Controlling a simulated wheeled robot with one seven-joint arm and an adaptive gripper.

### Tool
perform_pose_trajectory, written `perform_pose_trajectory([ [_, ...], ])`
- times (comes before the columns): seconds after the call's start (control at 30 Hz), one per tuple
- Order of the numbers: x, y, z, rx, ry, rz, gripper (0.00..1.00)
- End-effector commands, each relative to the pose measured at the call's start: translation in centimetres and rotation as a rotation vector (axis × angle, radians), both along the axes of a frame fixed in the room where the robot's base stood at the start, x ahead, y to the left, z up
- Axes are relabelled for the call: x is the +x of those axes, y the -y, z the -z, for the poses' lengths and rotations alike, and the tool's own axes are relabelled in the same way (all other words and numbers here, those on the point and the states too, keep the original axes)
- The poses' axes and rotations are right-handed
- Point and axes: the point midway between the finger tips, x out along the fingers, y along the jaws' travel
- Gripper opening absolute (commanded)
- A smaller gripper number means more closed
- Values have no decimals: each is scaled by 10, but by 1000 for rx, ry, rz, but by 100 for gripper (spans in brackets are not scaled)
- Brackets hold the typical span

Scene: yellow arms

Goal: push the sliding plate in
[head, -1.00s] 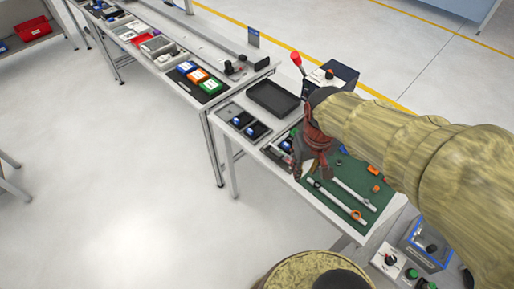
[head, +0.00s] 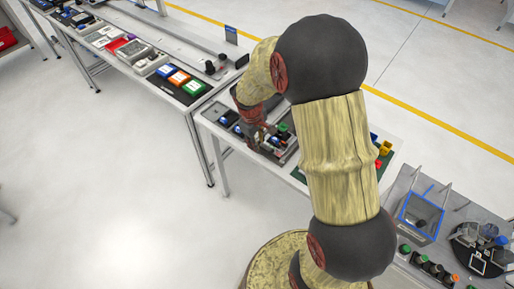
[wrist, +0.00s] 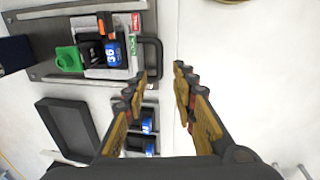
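The sliding plate (wrist: 97,73) is light grey with a black U-shaped handle (wrist: 158,52) on its right edge in the wrist view. It lies on a dark grey base (wrist: 38,70) and carries a blue block marked 36 (wrist: 113,53) and a black part (wrist: 90,48). My gripper (wrist: 160,73) is open and empty, with its fingertips just below the handle in the picture, one to each side of its outer bar. I cannot tell whether they touch it. In the head view my gripper (head: 257,138) is low over the table and partly hides the plate.
A green part (wrist: 68,58) sits on the base left of the plate. An empty black tray (wrist: 68,128) and dark holders with blue parts (wrist: 148,125) lie below it in the wrist view. White floor (wrist: 230,60) is clear to the right.

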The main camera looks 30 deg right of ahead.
Motion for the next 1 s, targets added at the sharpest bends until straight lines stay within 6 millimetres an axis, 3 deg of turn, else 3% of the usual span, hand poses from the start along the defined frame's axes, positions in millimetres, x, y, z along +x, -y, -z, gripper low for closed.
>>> perform_pose_trajectory([
  [0.1,0,3,20,1,-2,1,27],
  [0.3,2,7,39,0,-1,1,27],
  [0.67,2,7,42,0,1,2,27],
  [1.0,2,7,42,0,1,2,7],
])
